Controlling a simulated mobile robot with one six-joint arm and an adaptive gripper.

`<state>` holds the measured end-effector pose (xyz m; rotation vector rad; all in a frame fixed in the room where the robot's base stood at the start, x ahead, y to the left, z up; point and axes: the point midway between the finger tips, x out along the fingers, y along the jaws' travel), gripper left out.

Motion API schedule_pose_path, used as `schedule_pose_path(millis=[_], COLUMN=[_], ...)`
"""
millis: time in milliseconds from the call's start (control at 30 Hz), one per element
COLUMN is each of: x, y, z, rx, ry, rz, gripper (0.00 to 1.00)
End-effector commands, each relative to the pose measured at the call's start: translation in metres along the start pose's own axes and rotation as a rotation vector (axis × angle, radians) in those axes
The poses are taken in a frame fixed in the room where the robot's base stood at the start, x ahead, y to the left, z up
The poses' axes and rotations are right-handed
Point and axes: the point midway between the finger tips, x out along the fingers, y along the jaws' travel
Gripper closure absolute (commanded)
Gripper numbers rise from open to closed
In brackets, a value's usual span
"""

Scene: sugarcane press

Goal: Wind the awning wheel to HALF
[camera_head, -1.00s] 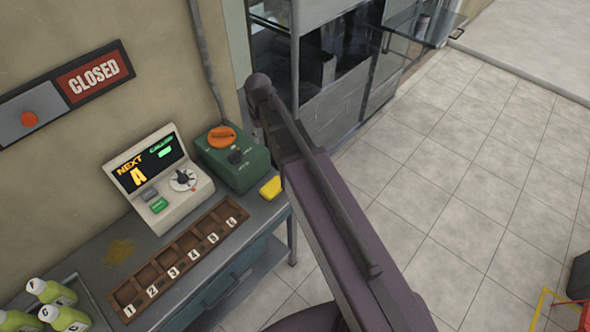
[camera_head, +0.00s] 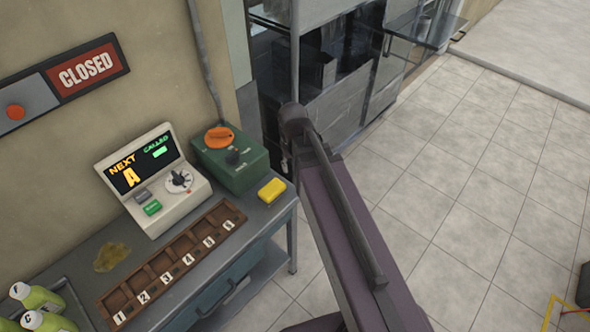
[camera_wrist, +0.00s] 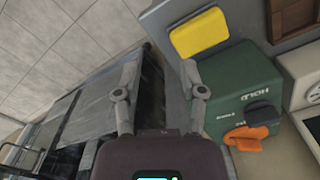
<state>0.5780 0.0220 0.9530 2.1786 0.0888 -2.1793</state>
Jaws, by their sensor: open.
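No wheel marked as an awning wheel, and no HALF mark, can be made out in either view. A green box (camera_head: 232,163) with an orange rotary handle (camera_head: 219,138) and a dark knob stands at the bench's far end. In the wrist view the green box (camera_wrist: 240,95) is at the right, with its orange handle (camera_wrist: 252,137) at lower right. My gripper (camera_wrist: 160,66) is open and empty, its fingers apart left of the box. In the head view my arm reaches up beside the bench's right end; the fingers cannot be made out there.
The bench holds a yellow block (camera_head: 272,190), a display console (camera_head: 154,180), a numbered wooden rack (camera_head: 175,262) and bottles (camera_head: 40,305). A CLOSED sign (camera_head: 88,72) hangs on the wall. A dark glass-and-metal cabinet (camera_head: 345,90) stands behind my arm. Tiled floor (camera_head: 470,190) is open at right.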

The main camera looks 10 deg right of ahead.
Motion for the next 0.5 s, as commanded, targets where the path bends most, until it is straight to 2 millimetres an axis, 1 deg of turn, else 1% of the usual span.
schedule_pose_path(millis=[33,167,500], x=[0.0024,0.0035,0.0034], y=[0.0014,0.0034,0.0037], z=[0.004,0.0072,0.0074], rx=[0.006,0.014,0.016], ry=[0.0,0.0,0.0], rz=[0.0,0.0,0.0], gripper=[0.47,0.47,0.47])
